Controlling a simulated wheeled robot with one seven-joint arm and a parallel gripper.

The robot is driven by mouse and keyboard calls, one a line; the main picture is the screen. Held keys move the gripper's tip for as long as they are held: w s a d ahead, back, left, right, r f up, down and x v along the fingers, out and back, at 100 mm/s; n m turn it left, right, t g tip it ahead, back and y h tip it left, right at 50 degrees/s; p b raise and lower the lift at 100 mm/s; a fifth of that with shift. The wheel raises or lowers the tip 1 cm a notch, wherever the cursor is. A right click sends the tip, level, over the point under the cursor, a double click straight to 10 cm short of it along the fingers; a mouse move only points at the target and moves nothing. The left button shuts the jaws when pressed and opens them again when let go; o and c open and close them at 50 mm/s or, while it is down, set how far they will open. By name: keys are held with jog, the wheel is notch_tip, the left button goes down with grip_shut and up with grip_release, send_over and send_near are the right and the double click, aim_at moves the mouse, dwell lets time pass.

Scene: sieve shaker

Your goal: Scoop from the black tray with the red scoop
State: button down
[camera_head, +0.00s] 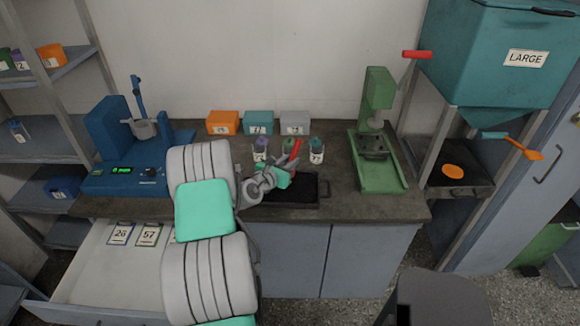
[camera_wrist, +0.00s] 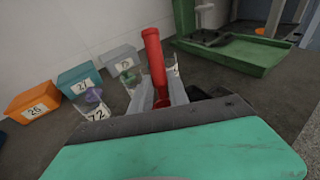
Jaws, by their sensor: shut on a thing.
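The red scoop (camera_head: 296,150) is held by my gripper (camera_head: 284,170) over the black tray. In the wrist view, the red scoop (camera_wrist: 153,62) stands nearly upright, with its handle pointing up between the jaws of my gripper (camera_wrist: 162,95). My gripper is shut on it. The black tray (camera_head: 298,204) lies on the bench, partly covered by my arm and gripper. The scoop's lower end is hidden, so I cannot tell whether it touches the tray or holds anything.
Small labelled bottles (camera_head: 316,152) stand just behind the tray. Orange (camera_head: 223,122), teal (camera_head: 258,123) and grey (camera_head: 294,123) boxes line the wall. A blue machine (camera_head: 122,150) is left, a green press (camera_head: 380,150) right. An open drawer (camera_head: 110,270) is below left.

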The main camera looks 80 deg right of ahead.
jog(key=shift+w+a+f+g+h+b, duration=0.2)
jog(key=shift+f+h+b, duration=0.45)
jog(key=shift+b, duration=2.75)
jog(key=shift+s+d+f+g+h+b, duration=0.2)
jog(key=shift+h+b, duration=0.75)
jog(key=shift+b, duration=2.4)
jog(key=shift+w+a+f+g+h+b, duration=0.1)
jog(key=shift+a+f+g+h+b, duration=0.5)
jog(key=shift+b, duration=2.8)
notch_tip(320, 180, down, 3)
jog(key=b, duration=0.3)
jog(key=shift+t, duration=0.3)
jog(key=shift+w+a+f, duration=0.1)
jog(key=shift+a, duration=0.35)
jog(key=shift+r+b+v, duration=0.2)
jog(key=shift+b+v, duration=0.4)
jog(key=shift+v, duration=0.35)
jog(key=shift+r+b+v, duration=0.15)
jog(key=shift+b+v, duration=0.4)
jog(key=shift+v, duration=0.4)
jog(key=shift+w+a+r+p, duration=0.2)
jog(key=shift+r+p, duration=0.25)
jog(key=shift+p, duration=0.45)
jog(key=shift+d+p, duration=0.1)
jog(key=shift+p, duration=0.65)
jog(key=y+p, duration=0.1)
jog(key=p, duration=0.2)
jog(key=shift+s+d+t+p, duration=0.1)
jog(key=shift+s+t+p, duration=0.05)
jog(key=shift+t+p, duration=0.2)
